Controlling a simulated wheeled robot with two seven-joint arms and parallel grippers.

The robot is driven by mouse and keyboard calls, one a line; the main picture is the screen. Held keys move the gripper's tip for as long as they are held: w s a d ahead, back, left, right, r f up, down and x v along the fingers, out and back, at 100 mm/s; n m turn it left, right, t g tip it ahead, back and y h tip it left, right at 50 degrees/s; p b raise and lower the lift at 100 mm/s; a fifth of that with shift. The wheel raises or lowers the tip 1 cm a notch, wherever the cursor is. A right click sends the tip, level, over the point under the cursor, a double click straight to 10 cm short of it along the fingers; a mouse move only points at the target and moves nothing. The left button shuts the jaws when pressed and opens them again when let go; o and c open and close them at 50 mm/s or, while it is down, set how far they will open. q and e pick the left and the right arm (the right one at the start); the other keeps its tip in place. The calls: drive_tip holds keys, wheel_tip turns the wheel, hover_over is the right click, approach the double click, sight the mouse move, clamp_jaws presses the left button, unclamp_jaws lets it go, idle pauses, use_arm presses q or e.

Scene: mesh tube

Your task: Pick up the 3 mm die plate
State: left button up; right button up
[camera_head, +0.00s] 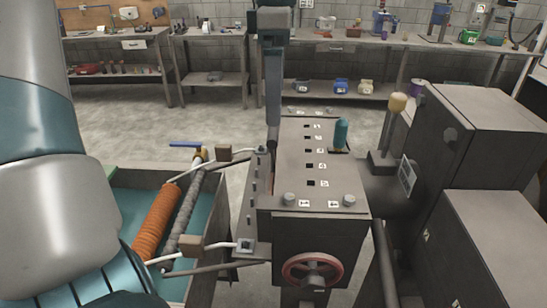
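I cannot pick out a plate marked 3 mm. The dark machine (268,174) in the middle has a flat top with a row of small dark square holes, each beside a small white label (322,166). The label markings are too small to read surely. A teal upright peg or handle (341,134) stands at the right of this top. My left arm fills the left side of the view, but its gripper is out of frame. My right gripper is not in view.
A teal-lined tray (120,200) holds an orange roll (157,222) and a dark grey roll (184,215). A red handwheel (312,270) is on the machine's front. Workbenches (330,46) line the back; the floor between is clear.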

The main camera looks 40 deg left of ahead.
use_arm(q)
drive_tip(key=shift+f, duration=0.65)
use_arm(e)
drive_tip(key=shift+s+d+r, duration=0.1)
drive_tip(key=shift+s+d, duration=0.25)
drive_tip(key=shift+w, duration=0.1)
use_arm(q)
drive_tip(key=shift+f+p, duration=0.3)
drive_tip(key=shift+p, duration=0.1)
drive_tip(key=f+p, duration=0.1)
drive_tip(key=f, duration=0.1)
drive_tip(key=f+p, duration=0.1)
drive_tip(key=f, duration=0.1)
drive_tip(key=shift+s+a, duration=0.1)
drive_tip(key=shift+a, duration=0.1)
drive_tip(key=shift+f, duration=0.25)
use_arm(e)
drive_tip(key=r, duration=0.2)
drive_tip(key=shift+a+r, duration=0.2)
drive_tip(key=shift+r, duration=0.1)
use_arm(q)
drive_tip(key=c, duration=2.2)
